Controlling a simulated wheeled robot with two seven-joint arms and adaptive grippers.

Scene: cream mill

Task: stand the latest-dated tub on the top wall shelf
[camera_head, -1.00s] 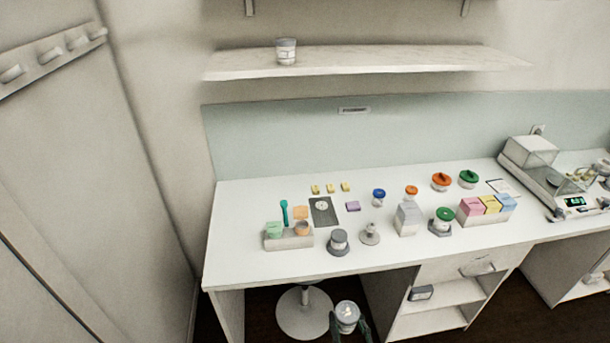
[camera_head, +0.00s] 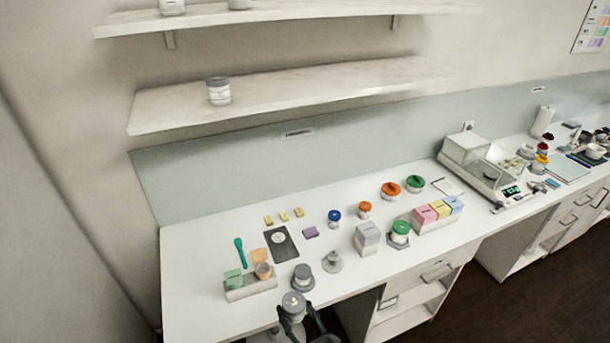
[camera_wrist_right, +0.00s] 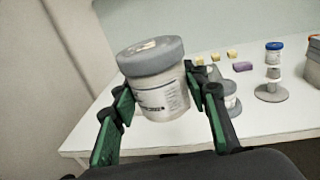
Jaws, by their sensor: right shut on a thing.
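My right gripper (camera_head: 302,318) is shut on a white tub with a grey lid (camera_head: 293,303), held near the front edge of the bench. In the right wrist view the same tub (camera_wrist_right: 155,85) sits tilted between the two green-padded fingers; its label is too small to read. The top wall shelf (camera_head: 290,14) is at the upper edge of the head view and bears two white tubs, one at its left (camera_head: 172,7) and one beside it (camera_head: 239,4). The lower shelf (camera_head: 300,88) bears a grey-lidded tub (camera_head: 219,92). My left gripper is not in view.
The white bench (camera_head: 190,255) holds a grey-lidded jar (camera_head: 302,277), a small round stand (camera_head: 332,262), a tray of small items (camera_head: 250,288), several coloured-lid jars and a balance (camera_head: 478,160). Both shelves are bare to the right of their tubs.

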